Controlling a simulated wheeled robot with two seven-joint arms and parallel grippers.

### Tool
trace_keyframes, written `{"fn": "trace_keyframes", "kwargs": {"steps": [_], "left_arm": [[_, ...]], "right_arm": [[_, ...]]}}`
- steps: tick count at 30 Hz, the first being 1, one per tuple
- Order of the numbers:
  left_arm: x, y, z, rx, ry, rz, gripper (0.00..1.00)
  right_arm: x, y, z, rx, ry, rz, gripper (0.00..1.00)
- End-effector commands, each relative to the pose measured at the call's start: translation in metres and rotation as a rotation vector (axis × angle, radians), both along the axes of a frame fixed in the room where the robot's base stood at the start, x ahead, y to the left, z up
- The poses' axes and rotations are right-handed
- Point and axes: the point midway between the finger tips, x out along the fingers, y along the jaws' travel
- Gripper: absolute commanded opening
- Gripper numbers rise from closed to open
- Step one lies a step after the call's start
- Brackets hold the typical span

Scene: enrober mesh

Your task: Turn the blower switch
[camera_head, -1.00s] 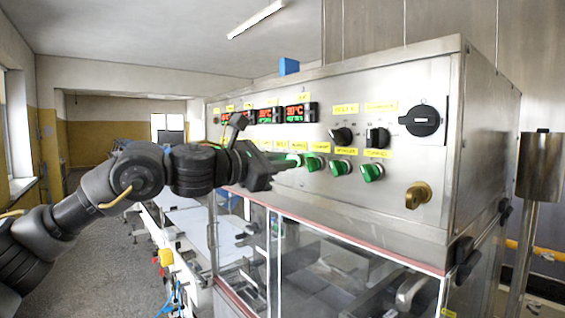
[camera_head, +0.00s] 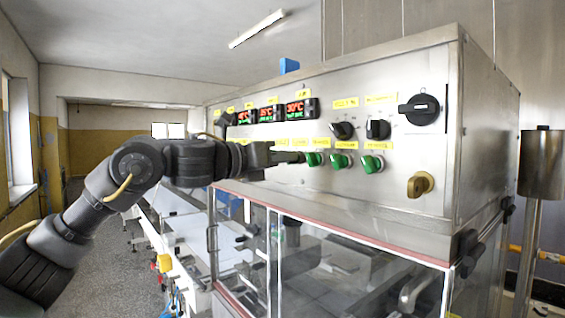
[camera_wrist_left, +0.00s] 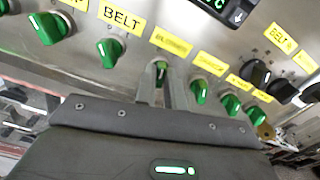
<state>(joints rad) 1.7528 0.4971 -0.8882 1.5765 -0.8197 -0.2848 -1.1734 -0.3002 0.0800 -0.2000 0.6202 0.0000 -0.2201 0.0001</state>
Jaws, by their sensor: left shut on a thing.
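The blower switch (camera_wrist_left: 161,66) is a green knob under a yellow label, blurred but seemingly the blower one, just right of the BELT label in the left wrist view. My left gripper (camera_wrist_left: 168,82) is shut on this knob, with its narrow fingers pointing at the panel and hiding most of it. In the head view the left gripper (camera_head: 301,157) reaches the panel from the left. It covers the knob there, so I cannot tell the knob's exact angle. My right gripper is not in view.
Similar green knobs stand close on both sides, including the BELT knob (camera_wrist_left: 110,52) and one to the right (camera_wrist_left: 200,91). Black knobs (camera_head: 342,131), a large black rotary switch (camera_head: 419,109) and a brass lock (camera_head: 420,185) are farther right. Red-digit displays (camera_head: 302,110) sit above.

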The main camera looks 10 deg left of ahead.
Motion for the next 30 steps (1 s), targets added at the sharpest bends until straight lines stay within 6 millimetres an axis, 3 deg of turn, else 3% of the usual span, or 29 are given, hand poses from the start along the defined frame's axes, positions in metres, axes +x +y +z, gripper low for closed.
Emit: {"fn": "trace_keyframes", "kwargs": {"steps": [12, 30], "left_arm": [[0.0002, 0.0015, 0.0032, -0.184, 0.171, 0.001, 0.0], [0.0005, 0.002, 0.0041, -0.232, 0.216, 0.002, 0.0]], "right_arm": [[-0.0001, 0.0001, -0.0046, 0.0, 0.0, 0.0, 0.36], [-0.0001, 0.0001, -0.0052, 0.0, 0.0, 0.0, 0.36]]}}
